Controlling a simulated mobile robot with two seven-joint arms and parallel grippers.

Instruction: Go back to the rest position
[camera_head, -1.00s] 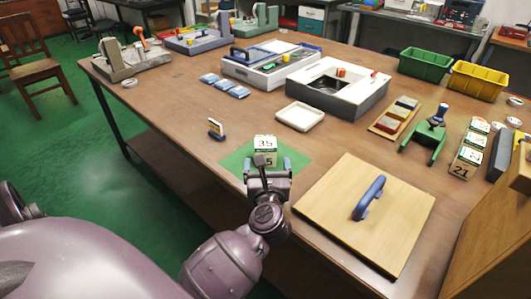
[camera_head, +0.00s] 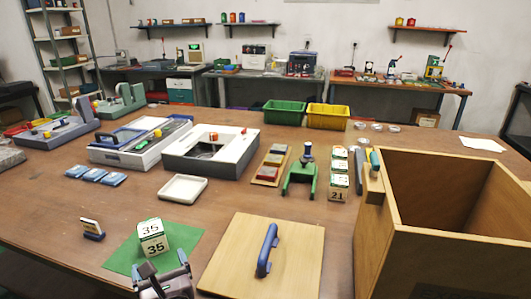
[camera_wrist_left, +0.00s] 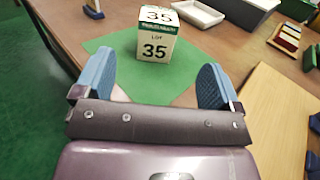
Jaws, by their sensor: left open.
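My left gripper (camera_head: 164,279) is at the bottom of the head view, low at the near edge of the green mat (camera_head: 184,238). In the left wrist view its two blue-padded fingers (camera_wrist_left: 155,84) are spread apart with nothing between them. A white and green box marked 35 (camera_head: 152,236) stands upright on the mat. It also shows in the left wrist view (camera_wrist_left: 157,36), beyond the fingertips and apart from them. My right gripper is in neither view.
A wooden board with a blue handle (camera_head: 262,262) lies right of the mat. A large open wooden box (camera_head: 447,247) stands at the right. A small card stand (camera_head: 92,229) is left of the mat. A white tray (camera_head: 183,188) and grey-white stations (camera_head: 211,150) stand farther back.

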